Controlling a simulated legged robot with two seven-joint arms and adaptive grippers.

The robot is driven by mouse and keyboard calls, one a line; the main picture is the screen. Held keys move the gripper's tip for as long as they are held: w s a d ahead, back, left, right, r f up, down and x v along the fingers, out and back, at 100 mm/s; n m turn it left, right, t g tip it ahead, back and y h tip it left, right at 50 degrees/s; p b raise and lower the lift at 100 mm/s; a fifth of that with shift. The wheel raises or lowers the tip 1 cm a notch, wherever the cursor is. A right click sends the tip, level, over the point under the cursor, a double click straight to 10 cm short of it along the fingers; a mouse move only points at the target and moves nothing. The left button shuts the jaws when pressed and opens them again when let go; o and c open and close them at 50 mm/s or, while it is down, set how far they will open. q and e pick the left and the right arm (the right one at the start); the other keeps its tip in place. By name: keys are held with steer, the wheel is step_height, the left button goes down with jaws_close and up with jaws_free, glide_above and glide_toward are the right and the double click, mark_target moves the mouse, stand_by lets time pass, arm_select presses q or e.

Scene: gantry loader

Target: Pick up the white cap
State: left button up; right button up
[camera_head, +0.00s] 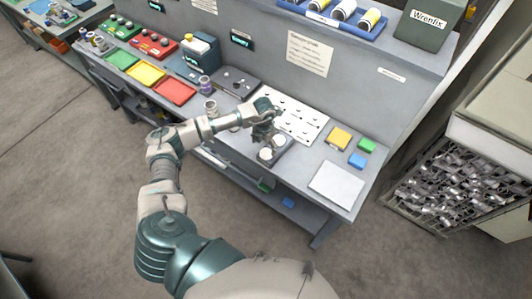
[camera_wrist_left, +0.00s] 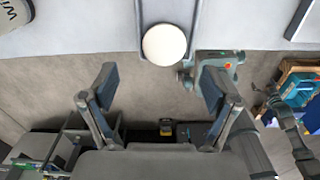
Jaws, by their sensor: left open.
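A round white cap (camera_wrist_left: 164,44) sits on a dark-edged holder (camera_wrist_left: 198,12) at the front of the bench, ahead of my left gripper's fingers in the left wrist view. In the head view a white cap (camera_head: 265,154) shows on the dark holder (camera_head: 268,166), and a second white round thing (camera_head: 279,141) lies beside it. My left gripper (camera_head: 266,136) is over the holder, partly covering it. Its fingers (camera_wrist_left: 160,82) are spread wide with nothing between them. The cap is beyond the fingertips, apart from them. My right gripper is not in view.
A white perforated board (camera_head: 300,120) lies behind the holder. Yellow (camera_head: 340,138), green and blue blocks and a pale plate (camera_head: 336,186) lie to the right. A small jar (camera_head: 210,107) and coloured trays (camera_head: 175,92) stand left. A metal basket (camera_head: 450,185) stands beyond the bench.

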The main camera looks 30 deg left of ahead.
mark_target(266, 154)
arm_select(q)
steer(key=f, duration=0.1)
steer(key=f+p, duration=0.1)
steer(key=f, duration=0.2)
steer(key=shift+w+d+f, duration=0.15)
steer(key=shift+w+d, duration=0.05)
steer(key=shift+d, duration=0.1)
steer(key=shift+f+p, duration=0.3)
steer(key=shift+f, duration=0.25)
steer(key=c, duration=0.7)
steer(key=shift+s, duration=0.1)
steer(key=shift+c, duration=1.1)
